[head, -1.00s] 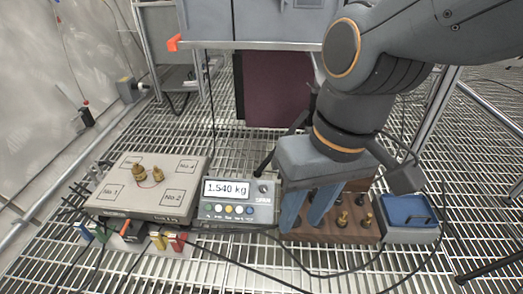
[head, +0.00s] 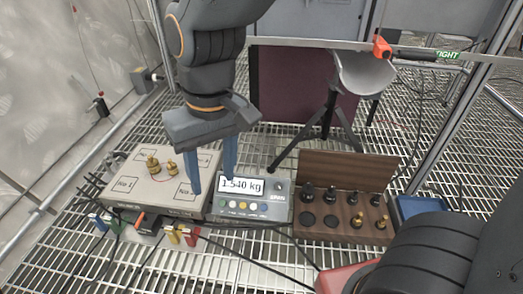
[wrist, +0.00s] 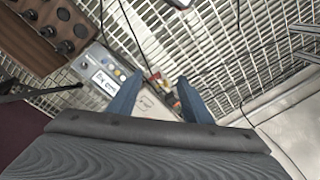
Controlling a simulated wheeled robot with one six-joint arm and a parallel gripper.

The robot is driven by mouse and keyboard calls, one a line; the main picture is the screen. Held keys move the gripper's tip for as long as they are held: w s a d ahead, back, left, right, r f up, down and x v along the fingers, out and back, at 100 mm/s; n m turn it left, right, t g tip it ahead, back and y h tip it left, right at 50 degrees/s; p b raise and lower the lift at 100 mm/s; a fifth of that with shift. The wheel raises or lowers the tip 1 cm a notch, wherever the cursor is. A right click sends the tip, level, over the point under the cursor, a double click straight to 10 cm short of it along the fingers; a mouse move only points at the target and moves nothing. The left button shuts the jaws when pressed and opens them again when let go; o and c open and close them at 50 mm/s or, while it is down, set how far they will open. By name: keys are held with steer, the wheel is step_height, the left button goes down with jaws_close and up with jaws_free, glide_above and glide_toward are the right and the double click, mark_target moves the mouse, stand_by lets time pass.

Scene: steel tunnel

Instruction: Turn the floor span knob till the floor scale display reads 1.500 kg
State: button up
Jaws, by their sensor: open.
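The floor scale display (head: 241,185) reads 1.540 kg on a grey indicator box (head: 268,211) with a row of coloured buttons. A small dark round knob (head: 279,187) sits at the box's upper right; I cannot read its label. The beige floor scale platform (head: 127,189) lies to the left and bears two brass weights (head: 153,165). My gripper (head: 211,182) is open and empty, pointing down, with its blue fingers over the platform's right side and the display's left edge. In the wrist view, the display (wrist: 105,83) lies left of my open fingers (wrist: 158,85).
A wooden weight box (head: 345,170) with black and brass weights stands right of the indicator. A blue tray (head: 420,207) lies farther right. Coloured connectors (head: 181,235) and black cables lie in front of the platform. A black tripod (head: 325,115) stands behind on the grating floor.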

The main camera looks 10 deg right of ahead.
steer(key=w+d+f+m+h+p, duration=0.15)
steer(key=w+f, duration=0.35)
steer(key=w, duration=0.6)
steer(key=m+p, duration=0.3)
steer(key=m, duration=0.2)
glide_toward(278, 185)
steer(key=shift+w+a+f+g+h, duration=0.25)
steer(key=shift+a+f+g+h, duration=0.1)
steer(key=shift+a+h, duration=0.1)
steer(key=shift+d+f+m, duration=0.2)
steer(key=shift+f+m, duration=0.05)
steer(key=shift+f, duration=0.3)
steer(key=f, duration=0.2)
steer(key=f+b, duration=0.1)
steer(key=f, duration=0.1)
steer(key=f+b, duration=0.1)
steer(key=f, duration=0.2)
steer(key=shift+d+f, duration=0.1)
steer(key=shift+d, duration=0.3)
steer(key=c, duration=1.1)
